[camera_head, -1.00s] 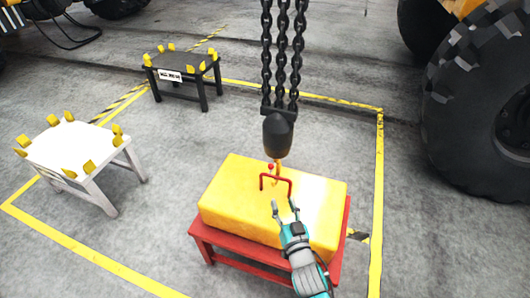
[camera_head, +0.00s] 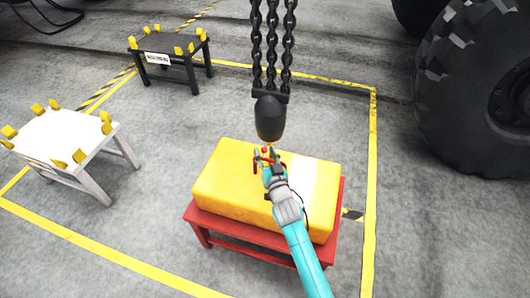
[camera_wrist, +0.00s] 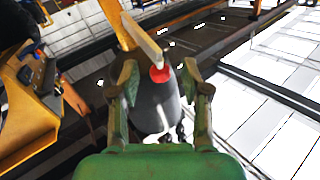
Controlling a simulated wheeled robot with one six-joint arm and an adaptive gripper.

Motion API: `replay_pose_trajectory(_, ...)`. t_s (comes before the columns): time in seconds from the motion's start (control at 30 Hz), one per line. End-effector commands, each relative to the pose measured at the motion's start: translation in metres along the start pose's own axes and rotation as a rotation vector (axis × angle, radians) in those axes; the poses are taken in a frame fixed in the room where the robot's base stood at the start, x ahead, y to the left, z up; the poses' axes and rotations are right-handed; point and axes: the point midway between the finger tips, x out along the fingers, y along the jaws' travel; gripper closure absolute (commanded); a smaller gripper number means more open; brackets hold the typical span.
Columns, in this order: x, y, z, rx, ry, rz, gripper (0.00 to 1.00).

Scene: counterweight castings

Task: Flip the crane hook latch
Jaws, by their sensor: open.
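The crane hook block (camera_head: 270,118) is a dark rounded body hanging on several black chains above the yellow casting (camera_head: 225,185). A small red ball, the latch knob (camera_head: 265,149), shows just below the block, and the hook itself is largely hidden by my gripper. My gripper (camera_head: 266,156) is open at the hook, above the casting's top. In the wrist view, the red knob (camera_wrist: 160,74) sits between the two open fingertips, with gaps on both sides. A pale yellow bar (camera_wrist: 143,38) runs up from it. The red lifting handle is mostly hidden behind the gripper.
The casting rests on a red stand (camera_head: 240,246). A white stand (camera_head: 60,140) and a black stand (camera_head: 170,62), both with yellow corner blocks, stand to the left. A large tyre (camera_head: 475,90) is at the right. Yellow-marked floor between them is clear.

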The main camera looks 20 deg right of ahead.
Motion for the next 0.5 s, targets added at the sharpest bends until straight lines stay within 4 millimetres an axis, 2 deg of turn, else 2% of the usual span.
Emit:
replay_pose_trajectory(0.37, 0.0065, 0.0, 0.0, 0.0, 0.0, 0.0, 0.53)
replay_pose_trajectory(0.4, 0.0065, 0.0, -0.0001, 0.0, 0.0, 0.0, 0.55)
replay_pose_trajectory(0.5, 0.0064, -0.0001, -0.0001, 0.0, 0.0, 0.0, 0.8)
